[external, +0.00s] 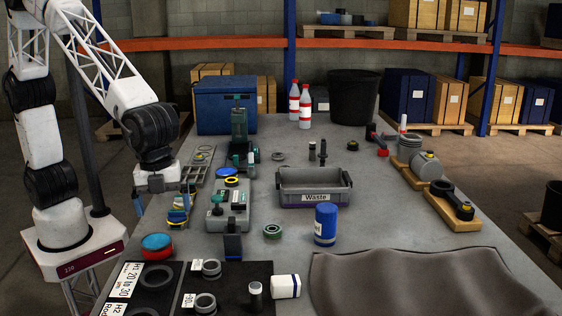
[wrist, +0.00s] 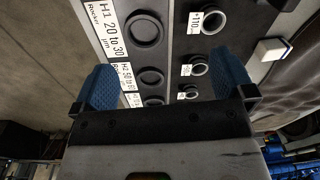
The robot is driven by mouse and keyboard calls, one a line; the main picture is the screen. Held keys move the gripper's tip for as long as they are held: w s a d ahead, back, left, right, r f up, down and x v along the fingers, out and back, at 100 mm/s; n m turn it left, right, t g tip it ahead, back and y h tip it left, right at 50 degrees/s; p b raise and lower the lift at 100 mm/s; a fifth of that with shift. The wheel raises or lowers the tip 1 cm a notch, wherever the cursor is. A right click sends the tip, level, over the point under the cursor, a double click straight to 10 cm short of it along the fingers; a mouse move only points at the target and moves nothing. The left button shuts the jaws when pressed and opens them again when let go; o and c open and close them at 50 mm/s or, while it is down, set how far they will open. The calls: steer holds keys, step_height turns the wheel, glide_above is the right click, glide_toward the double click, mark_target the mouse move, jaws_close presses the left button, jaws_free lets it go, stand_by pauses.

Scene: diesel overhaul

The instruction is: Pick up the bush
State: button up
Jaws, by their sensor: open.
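Several grey ring-shaped parts that look like bushes stand on a dark labelled mat at the front of the bench, one of them a grey bush (external: 211,267) with another grey bush (external: 205,302) in front. I cannot tell which one the task means. In the wrist view, similar rings show at the upper right (wrist: 213,18) and below it (wrist: 198,68). My gripper (external: 163,198) is open and empty above the bench's left edge, behind the mats and apart from the rings. In the wrist view its blue fingers stand wide apart (wrist: 163,65).
A mat with dark round recesses or rings (external: 155,276) lies at front left. The waste bin (external: 314,199) stands mid-bench. A brown cloth (external: 420,285) covers the front right.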

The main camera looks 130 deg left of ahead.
steer(key=m, duration=0.2)
glide_above(206, 265)
step_height(206, 265, down, 7)
steer(key=shift+w+d+f+g, duration=0.15)
steer(key=shift+w+d+g, duration=0.15)
steer(key=shift+w+d, duration=0.15)
steer(key=shift+s, duration=0.1)
steer(key=shift+f, duration=1.3)
steer(key=shift+a+f, duration=0.15)
steer(key=shift+f, duration=2.45)
steer(key=c, duration=1)
